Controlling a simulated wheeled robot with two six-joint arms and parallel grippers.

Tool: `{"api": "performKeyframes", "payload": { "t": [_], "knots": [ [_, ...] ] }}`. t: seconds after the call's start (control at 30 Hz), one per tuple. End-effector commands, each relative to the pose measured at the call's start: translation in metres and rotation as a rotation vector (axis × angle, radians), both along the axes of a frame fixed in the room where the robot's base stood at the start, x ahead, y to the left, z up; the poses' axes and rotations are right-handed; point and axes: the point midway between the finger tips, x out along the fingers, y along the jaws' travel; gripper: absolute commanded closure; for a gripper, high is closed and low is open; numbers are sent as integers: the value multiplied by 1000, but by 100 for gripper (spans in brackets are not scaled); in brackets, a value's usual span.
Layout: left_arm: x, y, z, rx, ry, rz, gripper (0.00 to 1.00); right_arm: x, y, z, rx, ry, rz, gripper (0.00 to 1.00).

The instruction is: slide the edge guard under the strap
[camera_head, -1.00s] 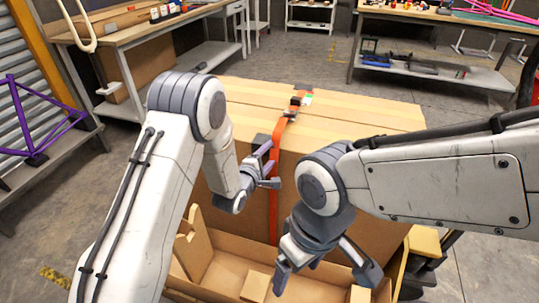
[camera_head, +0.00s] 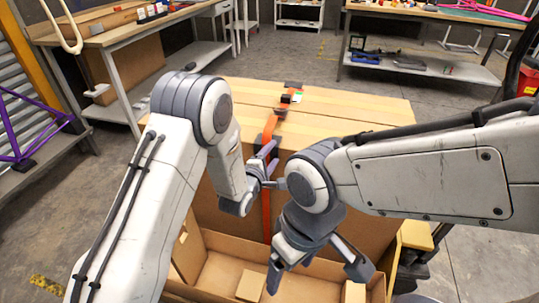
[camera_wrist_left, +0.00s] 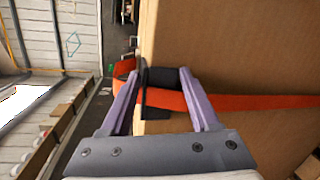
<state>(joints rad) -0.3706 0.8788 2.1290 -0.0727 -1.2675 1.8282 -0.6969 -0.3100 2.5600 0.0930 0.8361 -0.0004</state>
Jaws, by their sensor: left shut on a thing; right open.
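A large cardboard box (camera_head: 340,112) stands ahead with an orange strap (camera_head: 266,208) running over its top and down its near face. The strap also shows in the left wrist view (camera_wrist_left: 245,103). The dark edge guard (camera_wrist_left: 161,77) sits at the box's top edge. The strap crosses in front of it, and dark parts show on both sides of the strap. My left gripper (camera_head: 276,167) is shut on the guard, with its purple fingers (camera_wrist_left: 157,76) on either side. My right gripper (camera_head: 318,278) is open and empty, low before the box.
A dark buckle (camera_head: 286,98) sits on the strap on the box top. An open carton (camera_head: 222,268) with cardboard pieces stands below the near face. Workbenches (camera_head: 125,35) stand at the back left and back right. The right side of the box top is clear.

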Motion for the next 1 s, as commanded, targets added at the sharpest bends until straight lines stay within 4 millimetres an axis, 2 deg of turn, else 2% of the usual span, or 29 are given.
{"api": "performKeyframes", "payload": {
  "t": [0.23,0.27,0.3,0.33,0.73,0.87,1.0],
  "knots": [
    [-1,-1,-2,1,5,-1,71,0,0,0,0,0,0,16],
    [-1,-1,-2,1,5,-1,26,0,0,0,0,0,0,16],
    [-1,-1,-2,1,5,-1,11,0,0,0,0,0,0,16],
    [-1,-1,-1,1,4,-1,3,0,0,0,0,0,0,16],
    [-6,2,1,1,2,0,3,0,0,0,0,0,0,16],
    [-22,10,4,1,3,0,3,0,0,0,0,0,0,16],
    [-49,22,8,3,6,0,3,0,0,-1,0,0,0,16]
  ]
}}
